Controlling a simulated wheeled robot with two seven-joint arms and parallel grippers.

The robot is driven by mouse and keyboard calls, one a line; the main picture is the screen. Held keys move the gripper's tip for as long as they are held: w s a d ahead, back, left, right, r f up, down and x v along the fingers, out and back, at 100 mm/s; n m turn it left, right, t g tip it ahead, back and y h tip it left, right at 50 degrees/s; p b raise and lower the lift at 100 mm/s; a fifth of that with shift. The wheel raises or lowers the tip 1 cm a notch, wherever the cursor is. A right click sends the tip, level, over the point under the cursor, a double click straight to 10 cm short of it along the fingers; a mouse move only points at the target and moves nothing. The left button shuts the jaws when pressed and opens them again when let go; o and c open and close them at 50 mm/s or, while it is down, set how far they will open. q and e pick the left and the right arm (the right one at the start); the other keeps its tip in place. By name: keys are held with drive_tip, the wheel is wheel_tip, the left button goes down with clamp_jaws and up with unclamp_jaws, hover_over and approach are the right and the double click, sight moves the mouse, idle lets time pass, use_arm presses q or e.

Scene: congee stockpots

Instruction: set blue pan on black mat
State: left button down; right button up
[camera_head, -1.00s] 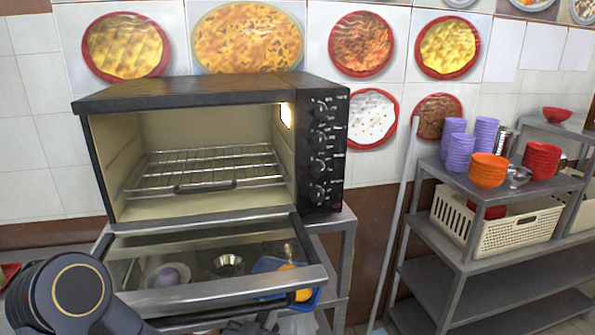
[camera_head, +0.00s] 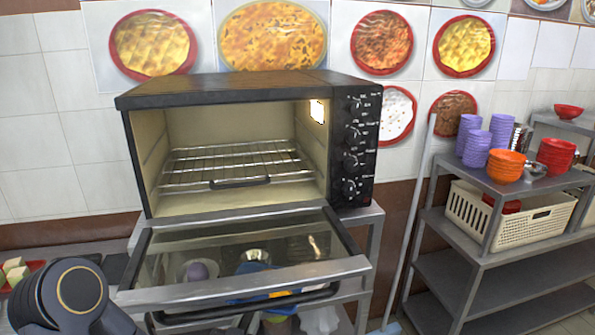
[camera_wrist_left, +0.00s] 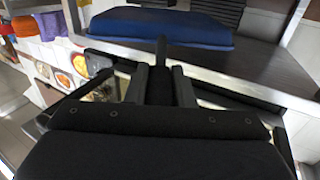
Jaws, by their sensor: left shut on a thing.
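In the left wrist view the blue pan (camera_wrist_left: 165,32) is just beyond my left gripper (camera_wrist_left: 160,78). The fingers are closed around a dark bar that looks like the pan's handle. In the head view a blue patch (camera_head: 251,267), likely the pan, shows through the glass of the open oven door; most of it is hidden. My left gripper is hidden there behind my arm and the door. A flat dark surface (camera_head: 116,268) at the left may be the black mat, but I cannot tell for sure. My right gripper is not in view.
The black oven (camera_head: 240,88) stands with its door (camera_head: 255,280) folded down toward me over the blue patch. A red tray (camera_head: 30,268) with pale cubes lies at the left edge. A shelf (camera_head: 500,178) with bowls and a cream basket (camera_head: 515,218) stands at the right.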

use_arm(q)
drive_tip(key=s+a+f+n+y, duration=0.2)
drive_tip(key=a+f, duration=0.3)
drive_tip(key=a, duration=0.4)
drive_tip(key=shift+f+n+y, duration=0.2)
drive_tip(key=shift+n+y, duration=0.1)
drive_tip(key=shift+y, duration=0.6)
drive_tip(key=shift+a+f, duration=0.1)
drive_tip(key=shift+a, duration=0.05)
